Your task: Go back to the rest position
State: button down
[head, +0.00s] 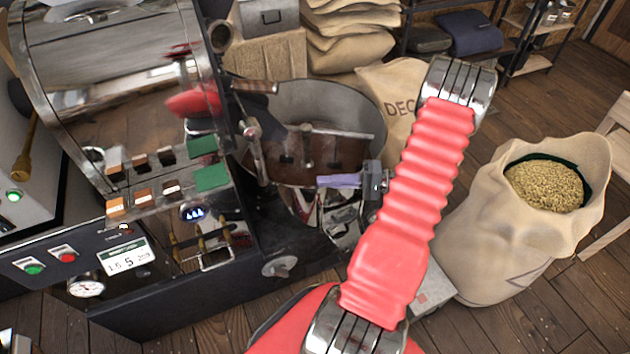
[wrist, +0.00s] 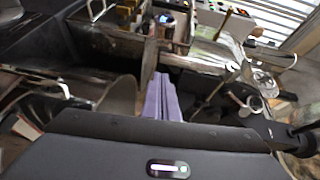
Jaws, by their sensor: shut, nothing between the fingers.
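My gripper (head: 320,181) has light purple fingers, which point left in the head view, in front of the roaster's round cooling bin (head: 375,120). Its fingers are together with nothing between them. In the wrist view the gripper (wrist: 158,85) shows as a closed purple pair pointing up the picture toward the roaster's front. My red ribbed arm crosses the head view from the bottom to the upper right and hides part of what lies behind it. Whether the fingertips touch the bin cannot be told.
The roaster's control panel (head: 140,258), with buttons and a gauge, stands at left. An open sack of pale beans (head: 500,235) stands on the floor at right. Another sack (head: 385,85) and stacked sacks (head: 350,40) are behind. Wooden floor (head: 545,95) is clear at upper right.

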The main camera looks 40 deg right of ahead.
jog(key=shift+s+d, duration=0.1)
jog(key=shift+s, duration=0.05)
dwell(0.6)
jog(key=s+a+f+m+g, duration=0.4)
jog(key=s+a+r+n+g+h, duration=0.1)
jog(key=s+a+r+g+h, duration=0.1)
jog(key=s+a+r+g, duration=0.25)
jog(key=w+a+r+n+t+h, duration=0.1)
jog(key=w+a+r+n+h, duration=0.2)
jog(key=a+r+n+h, duration=0.6)
jog(key=a+r+n, duration=0.3)
jog(key=a+r, duration=1)
jog(key=r, duration=0.4)
